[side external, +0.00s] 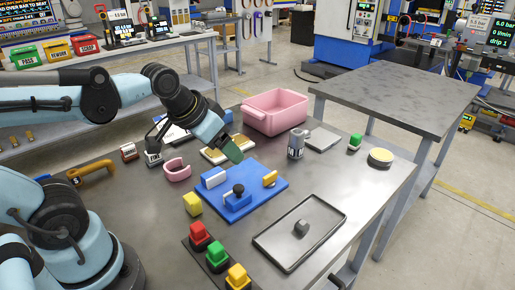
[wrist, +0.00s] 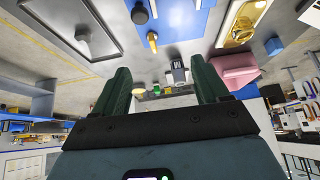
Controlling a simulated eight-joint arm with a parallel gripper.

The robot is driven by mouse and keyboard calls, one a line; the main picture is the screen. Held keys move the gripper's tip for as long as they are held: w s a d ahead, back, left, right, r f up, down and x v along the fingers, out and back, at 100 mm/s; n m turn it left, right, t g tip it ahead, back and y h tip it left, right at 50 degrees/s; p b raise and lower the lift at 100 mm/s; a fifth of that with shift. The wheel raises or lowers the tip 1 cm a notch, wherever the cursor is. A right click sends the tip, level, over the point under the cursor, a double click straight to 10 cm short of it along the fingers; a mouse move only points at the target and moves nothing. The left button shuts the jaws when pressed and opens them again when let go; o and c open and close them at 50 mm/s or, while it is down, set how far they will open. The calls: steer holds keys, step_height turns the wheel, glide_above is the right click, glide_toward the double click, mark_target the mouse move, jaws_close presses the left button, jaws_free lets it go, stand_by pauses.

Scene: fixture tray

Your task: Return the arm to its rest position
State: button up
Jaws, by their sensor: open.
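My gripper (side external: 233,153) is in the air above the far side of the blue fixture plate (side external: 262,200), apart from it. In the wrist view my gripper (wrist: 164,82) has its two dark green fingers spread wide with nothing between them. The blue plate also shows at the top of the wrist view (wrist: 190,20). It carries a white block (side external: 214,178), a black-knobbed part (side external: 238,191) and a yellow piece (side external: 270,178). My arm reaches in from the left of the side view.
A pink bin (side external: 275,112) stands behind the plate. A metal cup (side external: 296,143) is to its right. A shallow tray (side external: 328,208) holds a grey block (side external: 301,227).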

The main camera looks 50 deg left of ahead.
steer(key=shift+s+d+f+t, duration=0.4)
steer(key=shift+s+d+f, duration=0.25)
steer(key=shift+s+f, duration=0.25)
